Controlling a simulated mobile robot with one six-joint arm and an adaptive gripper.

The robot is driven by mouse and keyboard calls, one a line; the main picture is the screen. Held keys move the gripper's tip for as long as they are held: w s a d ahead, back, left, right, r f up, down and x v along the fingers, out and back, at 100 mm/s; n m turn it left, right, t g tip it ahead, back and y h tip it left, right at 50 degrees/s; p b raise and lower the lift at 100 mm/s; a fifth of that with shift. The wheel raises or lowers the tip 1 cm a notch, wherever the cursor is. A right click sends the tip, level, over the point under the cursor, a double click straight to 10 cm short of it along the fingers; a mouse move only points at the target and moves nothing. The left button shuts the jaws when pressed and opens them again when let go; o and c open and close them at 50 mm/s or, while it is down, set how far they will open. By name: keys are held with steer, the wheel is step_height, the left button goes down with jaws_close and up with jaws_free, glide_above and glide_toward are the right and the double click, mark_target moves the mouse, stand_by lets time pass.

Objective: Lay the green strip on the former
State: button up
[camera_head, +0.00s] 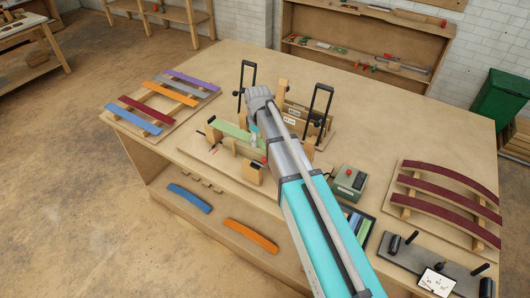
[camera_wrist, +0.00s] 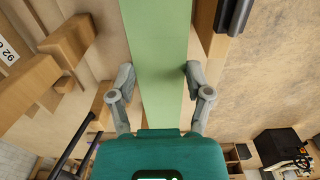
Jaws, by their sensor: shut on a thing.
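The green strip (camera_head: 231,128) is flat and light green, and it shows at the former in the middle of the bench. In the wrist view the strip (camera_wrist: 158,50) runs up the picture between the two fingers of my gripper (camera_wrist: 158,82). My gripper (camera_head: 254,133) is shut on the strip's edges, and my forearm hides part of the strip in the head view. The former is a wooden jig with upright blocks (camera_head: 253,172) on a baseboard (camera_head: 205,155). I cannot tell whether the strip touches the former's blocks.
Two black-handled clamps (camera_head: 247,80) (camera_head: 318,105) stand upright at the former. A rack of coloured strips (camera_head: 150,92) lies left. A green box with a red button (camera_head: 347,182) and a rack of curved dark-red pieces (camera_head: 447,205) are right. The back of the bench is clear.

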mark_target(264, 152)
steer(key=shift+w+d+f+b, duration=0.4)
steer(key=shift+w+f+b, duration=0.1)
steer(key=shift+f, duration=0.15)
steer(key=shift+w+d+f+b, duration=0.35)
steer(key=shift+f+b, duration=0.1)
steer(key=shift+f, duration=0.2)
steer(key=shift+f, duration=0.15)
steer(key=shift+w+d+f+b, duration=0.3)
steer(key=shift+f+b, duration=0.2)
steer(key=shift+b, duration=0.15)
steer(key=shift+f+b, duration=1.35)
steer(key=shift+f, duration=0.05)
steer(key=shift+f+b, duration=0.4)
steer(key=o, duration=1)
steer(key=shift+o, duration=0.2)
steer(key=shift+r, duration=0.2)
